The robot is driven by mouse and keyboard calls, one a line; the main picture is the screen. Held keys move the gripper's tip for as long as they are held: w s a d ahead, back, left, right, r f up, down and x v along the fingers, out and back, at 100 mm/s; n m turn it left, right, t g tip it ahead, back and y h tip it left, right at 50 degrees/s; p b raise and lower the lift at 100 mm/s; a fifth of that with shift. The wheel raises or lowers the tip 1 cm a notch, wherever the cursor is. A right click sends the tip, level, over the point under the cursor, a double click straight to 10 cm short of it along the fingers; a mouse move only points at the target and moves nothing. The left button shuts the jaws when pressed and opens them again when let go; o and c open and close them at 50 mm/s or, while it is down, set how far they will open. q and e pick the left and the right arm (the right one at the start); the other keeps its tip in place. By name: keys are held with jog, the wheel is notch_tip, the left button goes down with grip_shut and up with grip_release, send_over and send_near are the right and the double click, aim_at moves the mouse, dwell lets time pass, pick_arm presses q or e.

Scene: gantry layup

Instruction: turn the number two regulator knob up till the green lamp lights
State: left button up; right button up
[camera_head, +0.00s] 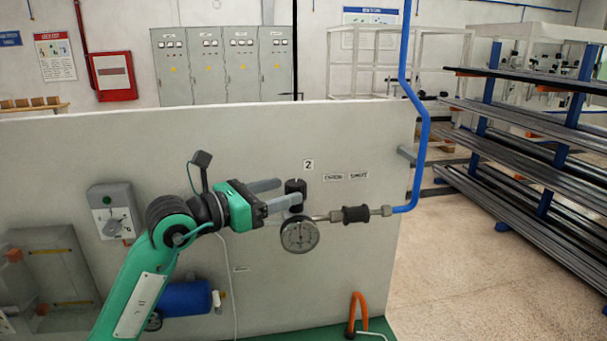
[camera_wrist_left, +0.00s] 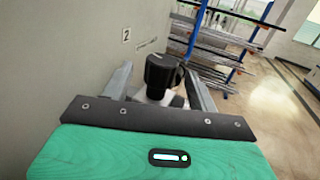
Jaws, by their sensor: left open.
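The black regulator knob (camera_head: 296,187) stands out from the pale panel beside the number 2 label (camera_head: 308,165). A round pressure gauge (camera_head: 299,234) sits just below it. My left gripper (camera_head: 289,194) is open, with its two fingers reaching to the knob from the left. In the left wrist view the knob (camera_wrist_left: 160,72) lies between the open fingers (camera_wrist_left: 157,86), with a gap visible on the left side. I cannot tell whether either finger touches it. I make out no lit green lamp. My right gripper is not in view.
A pipe with a black fitting (camera_head: 356,214) runs right from the gauge to a blue pipe (camera_head: 421,150). A grey switch box (camera_head: 115,212) and a blue cylinder (camera_head: 185,298) are at the left. A rack of bars (camera_head: 540,150) stands beyond open floor at the right.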

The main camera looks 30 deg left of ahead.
aim_at(305, 187)
pick_arm(q)
jog(key=p+x, duration=0.1)
jog(key=x, duration=0.3)
jog(key=shift+w+d+r+p, duration=0.2)
jog(key=shift+p, duration=0.15)
jog(key=shift+w+d+f, duration=0.15)
jog(key=shift+w+d, duration=0.15)
jog(key=shift+w, duration=0.3)
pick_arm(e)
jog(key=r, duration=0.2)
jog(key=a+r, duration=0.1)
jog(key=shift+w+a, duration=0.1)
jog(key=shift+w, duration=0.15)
pick_arm(q)
jog(key=shift+c, duration=0.6)
jog(key=c, duration=0.9)
jog(key=shift+o, duration=0.2)
jog(key=shift+f+m+g+h+b, duration=0.3)
jog(key=shift+h+b, duration=0.1)
jog(key=shift+b, duration=0.2)
jog(key=shift+s+d+r+m+g+h+b, duration=0.15)
jog(key=shift+m+g+h+b, duration=0.15)
jog(key=shift+m+h+b, duration=0.15)
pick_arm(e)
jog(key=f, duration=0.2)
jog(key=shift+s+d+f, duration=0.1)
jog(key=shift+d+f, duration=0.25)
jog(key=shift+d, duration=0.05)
